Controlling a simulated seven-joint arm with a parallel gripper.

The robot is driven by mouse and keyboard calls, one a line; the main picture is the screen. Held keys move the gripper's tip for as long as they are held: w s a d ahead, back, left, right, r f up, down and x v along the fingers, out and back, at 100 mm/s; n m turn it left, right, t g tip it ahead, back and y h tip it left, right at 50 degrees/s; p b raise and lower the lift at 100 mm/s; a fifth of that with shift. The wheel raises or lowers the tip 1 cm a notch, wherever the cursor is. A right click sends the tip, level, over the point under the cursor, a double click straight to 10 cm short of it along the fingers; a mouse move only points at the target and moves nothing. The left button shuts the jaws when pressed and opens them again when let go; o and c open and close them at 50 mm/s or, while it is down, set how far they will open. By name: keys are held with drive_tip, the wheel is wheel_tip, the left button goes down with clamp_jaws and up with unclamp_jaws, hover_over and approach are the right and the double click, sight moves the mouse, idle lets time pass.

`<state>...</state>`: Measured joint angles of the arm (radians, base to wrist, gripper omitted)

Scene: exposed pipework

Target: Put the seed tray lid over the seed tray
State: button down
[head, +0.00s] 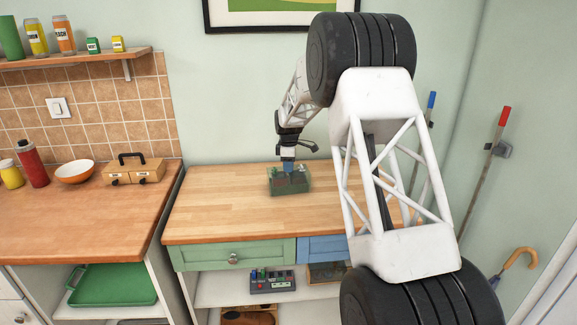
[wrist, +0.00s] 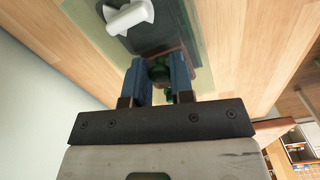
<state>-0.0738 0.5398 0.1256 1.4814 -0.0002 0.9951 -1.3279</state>
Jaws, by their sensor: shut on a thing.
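The seed tray lid (head: 273,187) is a see-through green box shape on the wooden worktop, right of its left edge. Dark and reddish shapes show through it; I take them for the seed tray, whose outline is unclear. My gripper (head: 288,166) points down onto the top of the lid. In the wrist view the blue fingers (wrist: 160,78) are shut on a small dark green grip on the lid (wrist: 202,62). A dark panel with a white piece (wrist: 130,17) lies beyond the fingers. I cannot tell whether the lid rests fully down around the tray.
The wooden worktop (head: 215,205) is clear around the lid. A toolbox-like wooden case (head: 134,172), an orange bowl (head: 75,171) and a red bottle (head: 31,164) stand on the left counter. A device with knobs (head: 271,280) sits on the shelf below the drawers.

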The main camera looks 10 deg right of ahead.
drive_tip(key=shift+f, duration=0.15)
drive_tip(key=c, duration=0.9)
unclamp_jaws()
drive_tip(key=shift+r, duration=3.9)
